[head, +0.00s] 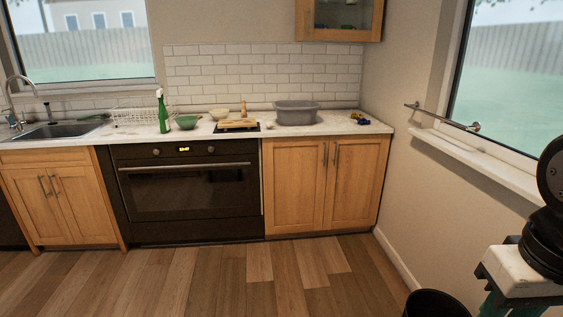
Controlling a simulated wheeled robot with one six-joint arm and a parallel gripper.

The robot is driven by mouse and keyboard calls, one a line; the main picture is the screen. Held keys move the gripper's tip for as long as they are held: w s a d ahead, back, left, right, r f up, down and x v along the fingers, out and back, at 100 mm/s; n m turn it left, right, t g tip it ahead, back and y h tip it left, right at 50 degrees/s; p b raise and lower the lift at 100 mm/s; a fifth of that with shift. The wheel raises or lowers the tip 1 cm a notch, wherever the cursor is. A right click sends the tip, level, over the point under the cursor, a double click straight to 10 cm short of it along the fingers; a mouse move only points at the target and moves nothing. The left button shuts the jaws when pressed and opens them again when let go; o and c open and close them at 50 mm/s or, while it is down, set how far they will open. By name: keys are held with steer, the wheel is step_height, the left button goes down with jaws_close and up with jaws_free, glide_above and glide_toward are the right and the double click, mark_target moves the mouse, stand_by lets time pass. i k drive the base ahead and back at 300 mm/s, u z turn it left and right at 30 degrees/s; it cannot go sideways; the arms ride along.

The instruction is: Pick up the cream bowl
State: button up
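The cream bowl (219,114) stands upright on the counter at the back, behind the oven front. It is small and pale in the head view. A green bowl (187,122) sits to its left and a little nearer, and a wooden board (238,125) lies to its right and nearer. The cream bowl looks empty, but it is too small to be sure. Parts of my arm show at the right edge, far from the bowl. The fingers of my gripper do not show.
A green spray bottle (162,111), a white dish rack (133,116) and a sink (60,130) are left along the counter (330,123). A grey tub (297,114) stands right of the board. A black bin (435,304) stands at lower right. The wooden floor ahead is clear.

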mark_target(217, 114)
steer(key=u, duration=0.25)
steer(key=i, duration=1.9)
steer(key=u, duration=0.55)
steer(key=i, duration=2.75)
steer(key=u, duration=0.1)
